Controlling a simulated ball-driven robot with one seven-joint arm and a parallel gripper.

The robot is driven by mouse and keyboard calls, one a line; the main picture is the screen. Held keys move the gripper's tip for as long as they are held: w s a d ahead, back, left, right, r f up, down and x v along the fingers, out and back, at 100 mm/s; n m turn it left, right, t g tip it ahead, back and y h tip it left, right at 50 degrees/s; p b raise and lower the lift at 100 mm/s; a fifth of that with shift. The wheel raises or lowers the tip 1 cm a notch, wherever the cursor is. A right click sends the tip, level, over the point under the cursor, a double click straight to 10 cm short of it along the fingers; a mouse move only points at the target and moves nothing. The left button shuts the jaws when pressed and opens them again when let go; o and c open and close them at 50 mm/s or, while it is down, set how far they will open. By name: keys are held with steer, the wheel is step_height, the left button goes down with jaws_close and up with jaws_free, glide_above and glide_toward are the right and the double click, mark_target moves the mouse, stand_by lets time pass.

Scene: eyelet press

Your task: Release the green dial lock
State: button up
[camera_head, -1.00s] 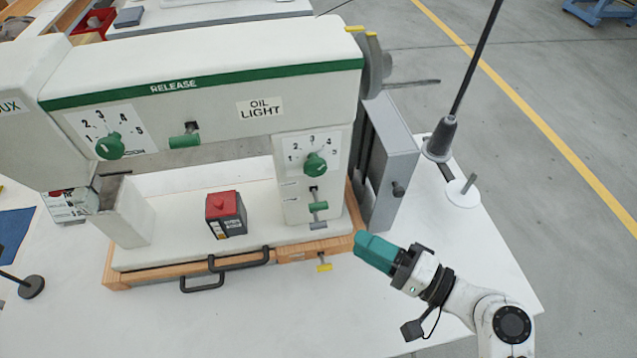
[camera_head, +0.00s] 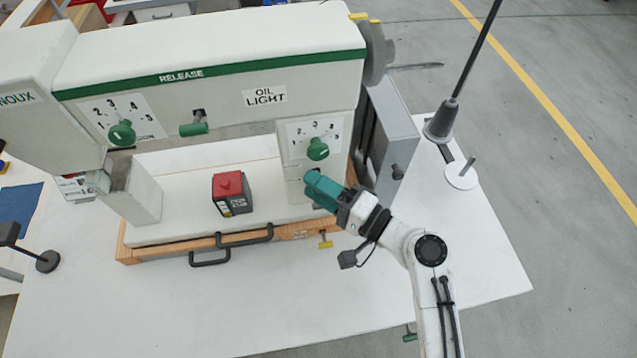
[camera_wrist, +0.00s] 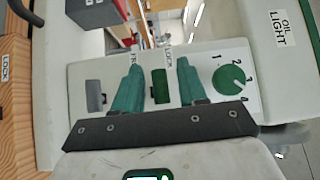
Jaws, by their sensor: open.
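The right green dial (camera_head: 318,149) sits on a numbered white plate on the machine's right column. It also shows in the wrist view (camera_wrist: 229,80). Below the dial on the column is a small green lock lever, hidden behind my gripper (camera_head: 314,188) in the head view. In the wrist view the green lock lever (camera_wrist: 160,86) appears between the two teal fingers of my gripper (camera_wrist: 158,66), which are apart. I cannot tell whether a finger touches it. A grey lever (camera_wrist: 95,96) lies just outside the left finger.
A second green dial (camera_head: 122,133) and a green release handle (camera_head: 194,129) are on the upper body. A red-topped block (camera_head: 231,193) stands on the machine bed. Black handles (camera_head: 210,258) and a yellow-ended key (camera_head: 325,242) are at the front edge. The table front is clear.

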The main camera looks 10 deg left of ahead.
jaws_close()
stand_by(0.4)
steer(key=shift+f+b, duration=0.25)
steer(key=shift+b, duration=0.25)
steer(key=f+b, duration=0.1)
steer(key=b, duration=0.2)
steer(key=shift+n+y, duration=0.3)
steer(key=shift+n, duration=0.1)
steer(key=f+n+y+b, duration=0.1)
steer(key=n+b, duration=0.1)
steer(key=b, duration=0.7)
steer(key=shift+f+y, duration=0.1)
steer(key=shift+y, duration=0.3)
steer(key=n+b, duration=0.1)
steer(key=b, duration=0.2)
steer(key=y+b, duration=0.1)
steer(key=b, duration=0.3)
steer(key=shift+w+f+n+y, duration=0.1)
steer(key=shift+f+n+y, duration=0.2)
steer(key=shift+n, duration=0.1)
steer(key=shift+r+n+y+b, duration=0.2)
steer(key=shift+n+y+b, duration=0.3)
steer(key=shift+b, duration=0.85)
